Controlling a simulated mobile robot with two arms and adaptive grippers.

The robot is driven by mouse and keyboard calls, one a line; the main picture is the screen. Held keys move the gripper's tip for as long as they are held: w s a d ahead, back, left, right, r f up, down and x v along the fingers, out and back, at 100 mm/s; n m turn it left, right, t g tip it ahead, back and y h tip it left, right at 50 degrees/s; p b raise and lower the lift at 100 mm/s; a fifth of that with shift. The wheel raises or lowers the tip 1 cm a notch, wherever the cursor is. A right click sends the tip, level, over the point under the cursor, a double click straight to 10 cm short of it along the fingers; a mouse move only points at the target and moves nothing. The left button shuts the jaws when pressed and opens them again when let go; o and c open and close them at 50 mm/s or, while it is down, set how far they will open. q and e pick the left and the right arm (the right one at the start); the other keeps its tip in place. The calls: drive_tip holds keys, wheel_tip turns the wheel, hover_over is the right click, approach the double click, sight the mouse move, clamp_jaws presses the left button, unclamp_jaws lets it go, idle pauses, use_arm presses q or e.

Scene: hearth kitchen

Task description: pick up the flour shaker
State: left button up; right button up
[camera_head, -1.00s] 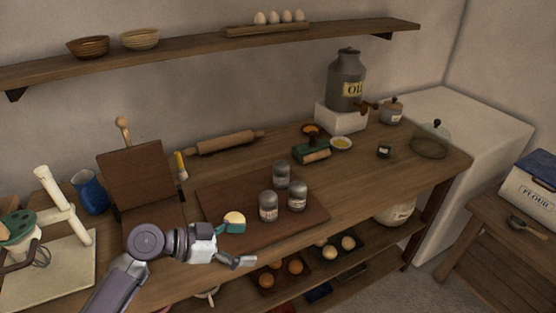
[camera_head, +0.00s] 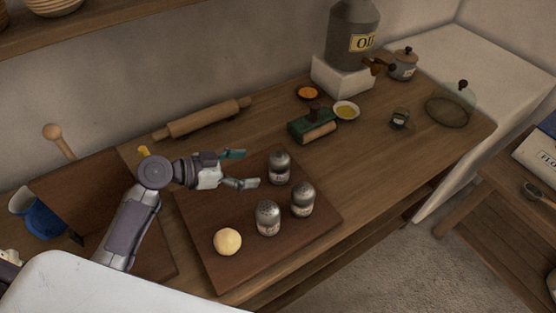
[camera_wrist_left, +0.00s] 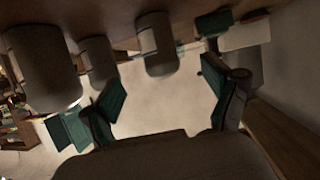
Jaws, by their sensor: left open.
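Three grey metal shakers with pale labels stand upright on the brown board (camera_head: 210,270): a back one (camera_head: 279,166), a front left one (camera_head: 267,218) and a front right one (camera_head: 303,200). The labels are too small to read, so I cannot tell which is the flour shaker. My left gripper (camera_head: 242,169) is open and empty, just left of the back shaker and pointing at it. In the left wrist view, which is upside down, a shaker (camera_wrist_left: 158,45) appears between the open fingers (camera_wrist_left: 161,86), with the two others to its left.
A dough ball (camera_head: 227,241) lies at the board's front left. A rolling pin (camera_head: 203,118) lies behind the board. A green tool (camera_head: 313,126), a bowl of yellow liquid (camera_head: 346,111) and a small dark jar (camera_head: 400,118) stand farther right. The table's right front is clear.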

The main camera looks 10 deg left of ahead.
sight(279, 166)
use_arm(q)
drive_tip(key=x, duration=0.4)
drive_tip(key=shift+p, duration=0.35)
drive_tip(key=shift+w+d, duration=0.15)
drive_tip(key=shift+d, duration=0.05)
drive_tip(key=shift+w+d+f+p, duration=0.1)
drive_tip(key=shift+w+d+p, duration=0.1)
drive_tip(key=shift+p, duration=0.15)
drive_tip(key=p+x, duration=0.1)
drive_tip(key=x, duration=0.2)
drive_tip(key=shift+d+f+p, duration=0.1)
drive_tip(key=shift+d+p, duration=0.2)
drive_tip(key=shift+p, duration=0.05)
drive_tip(key=shift+w+d+f, duration=0.3)
use_arm(e)
drive_tip(key=r, duration=0.1)
drive_tip(key=w+r, duration=0.1)
drive_tip(key=r, duration=0.1)
drive_tip(key=shift+w+r, duration=0.25)
drive_tip(key=shift+r, duration=0.05)
use_arm(q)
drive_tip(key=shift+c, duration=1.4)
drive_tip(key=c, duration=1.1)
use_arm(e)
drive_tip(key=shift+a, duration=0.25)
